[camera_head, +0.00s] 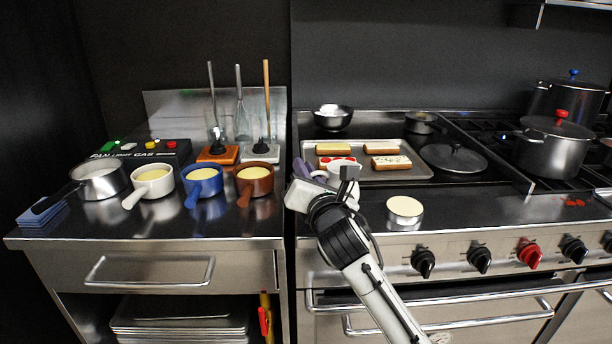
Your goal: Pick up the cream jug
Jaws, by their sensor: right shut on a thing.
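My right gripper (326,178) is over the front left corner of the baking tray, its arm coming up from the bottom of the picture. It is shut on a pale, rounded thing (344,165), which looks like the cream jug. The gripper hides most of it, so I cannot make out its handle or spout, or whether it is clear of the surface. A grey-purple piece (303,171) shows at the gripper's left side. My left gripper is not in view.
The baking tray (408,174) holds several topped slices. White (152,182), blue (203,184) and brown (255,181) handled pots stand on the left counter. A round tin (404,211) stands right of my arm. Pots (552,150) stand on the right burners.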

